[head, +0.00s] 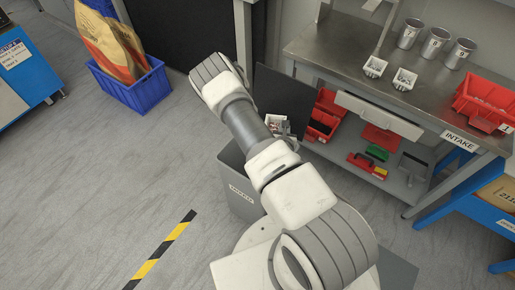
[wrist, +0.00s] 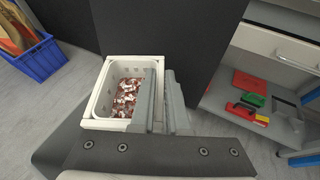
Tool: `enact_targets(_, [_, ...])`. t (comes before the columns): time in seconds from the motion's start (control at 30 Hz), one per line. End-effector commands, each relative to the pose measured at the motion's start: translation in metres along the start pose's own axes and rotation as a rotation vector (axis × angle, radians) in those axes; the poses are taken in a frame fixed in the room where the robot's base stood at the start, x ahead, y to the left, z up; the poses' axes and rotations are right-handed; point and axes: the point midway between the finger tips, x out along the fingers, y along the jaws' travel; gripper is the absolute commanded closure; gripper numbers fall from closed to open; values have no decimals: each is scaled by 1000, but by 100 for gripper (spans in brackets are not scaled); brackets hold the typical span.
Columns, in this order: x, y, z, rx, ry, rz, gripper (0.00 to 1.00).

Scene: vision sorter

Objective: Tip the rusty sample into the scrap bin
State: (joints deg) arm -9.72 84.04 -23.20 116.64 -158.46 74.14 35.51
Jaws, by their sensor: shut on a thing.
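My gripper (wrist: 163,85) is shut on the right-hand wall of a small white tray (wrist: 100,95) in the wrist view. Rusty brown and pale bits (wrist: 127,97) lie inside the tray, which looks roughly level. A grey bin (head: 238,190) with a white label stands on the floor below the arm; the label is too small to read surely. The tray appears above or near the bin's far side; its exact height is unclear.
A dark upright panel (head: 285,98) stands behind the tray. The steel intake bench (head: 345,58) at right carries two white trays (head: 404,79), metal cups (head: 434,46) and a red bin (head: 487,102). A blue crate (head: 133,88) stands at left. The left floor is mostly clear.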

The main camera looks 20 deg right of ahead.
Motion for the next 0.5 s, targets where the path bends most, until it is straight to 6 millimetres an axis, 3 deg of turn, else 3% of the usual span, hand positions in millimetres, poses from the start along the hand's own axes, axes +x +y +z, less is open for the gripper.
enact_targets(0.2, [10,-45,-24,-3,4,35,100])
enact_targets(0.5, [13,-77,-48,-1,4,74,100])
